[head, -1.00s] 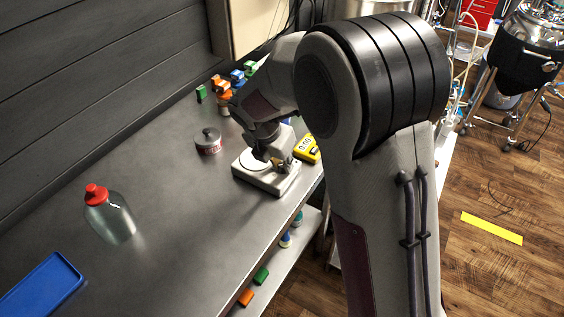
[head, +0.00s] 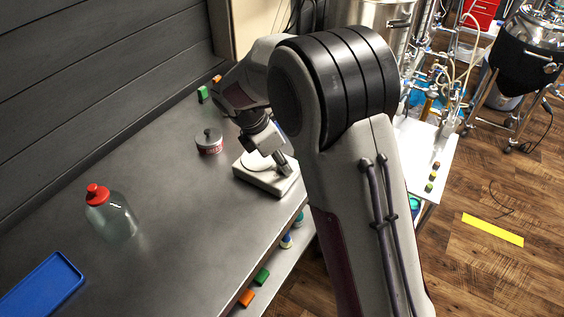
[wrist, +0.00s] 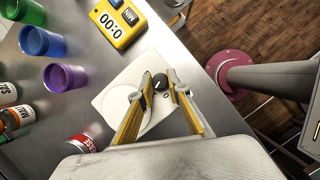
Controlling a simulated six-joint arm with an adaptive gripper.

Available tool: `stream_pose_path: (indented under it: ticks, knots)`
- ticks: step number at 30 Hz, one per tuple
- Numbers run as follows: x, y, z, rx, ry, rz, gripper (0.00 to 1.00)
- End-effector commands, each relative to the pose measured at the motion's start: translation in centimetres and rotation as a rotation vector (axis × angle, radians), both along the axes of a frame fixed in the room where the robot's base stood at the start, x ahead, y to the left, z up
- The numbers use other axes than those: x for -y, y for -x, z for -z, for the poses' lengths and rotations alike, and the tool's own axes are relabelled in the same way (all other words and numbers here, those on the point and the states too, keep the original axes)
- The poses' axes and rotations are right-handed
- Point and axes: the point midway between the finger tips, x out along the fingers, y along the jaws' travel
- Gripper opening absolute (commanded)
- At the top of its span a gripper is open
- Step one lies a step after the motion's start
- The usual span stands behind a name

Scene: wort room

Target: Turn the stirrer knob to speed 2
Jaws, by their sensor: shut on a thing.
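The stirrer (head: 262,178) is a low, pale box with a round white plate, on the grey bench near its right edge. Its small black knob (wrist: 159,81) shows in the wrist view, with markings beside it too small to read. My gripper (wrist: 160,88) has its yellow-sided fingers down at the stirrer, shut on the knob, one fingertip at each side. It also shows in the head view (head: 286,170), tilted over the stirrer's right side. The knob itself is hidden in the head view, and I cannot tell which speed it points to.
A lidded pot (head: 209,142) stands left of the stirrer, and a red-capped bottle (head: 111,214) and blue tray (head: 42,285) lie farther left. A yellow timer (wrist: 118,22) and coloured cups (wrist: 42,42) stand close by.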

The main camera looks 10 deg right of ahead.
Motion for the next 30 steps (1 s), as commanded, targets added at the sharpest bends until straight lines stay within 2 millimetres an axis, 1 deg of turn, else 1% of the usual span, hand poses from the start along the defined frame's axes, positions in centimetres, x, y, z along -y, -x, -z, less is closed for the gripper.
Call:
stream_pose_path:
  ticks: [10, 11, 12, 23, 30]
  knots:
    - [0.05, 0.05, 0.12, -0.002, 0.000, 0.004, 0.00]
    - [0.06, 0.05, 0.13, -0.002, 0.000, 0.004, 0.22]
    - [0.06, 0.05, 0.14, -0.002, 0.001, 0.004, 0.33]
    - [0.03, 0.03, 0.08, -0.001, 0.000, 0.002, 0.33]
    - [0.03, 0.08, 0.04, -0.003, 0.001, -0.036, 0.33]
